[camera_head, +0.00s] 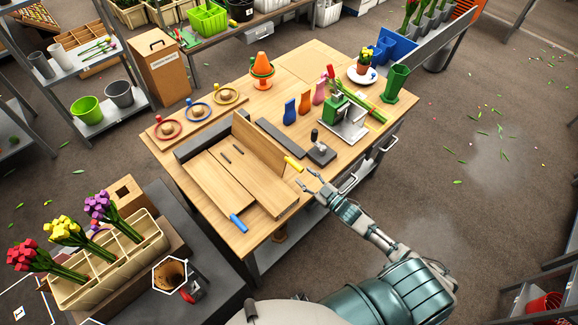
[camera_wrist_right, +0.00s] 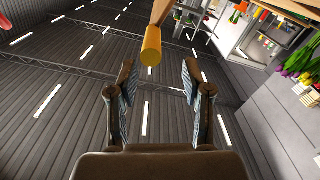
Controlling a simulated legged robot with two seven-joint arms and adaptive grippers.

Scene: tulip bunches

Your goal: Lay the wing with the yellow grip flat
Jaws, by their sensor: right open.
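The wing with the yellow grip (camera_head: 258,147) is a wooden panel standing up on its edge, roughly upright, on the wooden board (camera_head: 252,186). Its yellow grip (camera_head: 293,163) sticks out at the near right end. A second wing (camera_head: 216,188) with a blue grip (camera_head: 238,223) lies flat on the left. My right gripper (camera_head: 312,184) is open and empty, just right of and nearer than the yellow grip, apart from it. In the right wrist view the yellow grip (camera_wrist_right: 151,48) shows ahead, between and beyond the open fingertips (camera_wrist_right: 159,75). My left gripper is not in view.
A black-knobbed device (camera_head: 319,150) stands on the table right of the board, close to my right gripper. Behind are a green press (camera_head: 340,108) and coloured vases (camera_head: 290,111). A tray with hoops (camera_head: 197,111) lies at the back left. The air right of the table is free.

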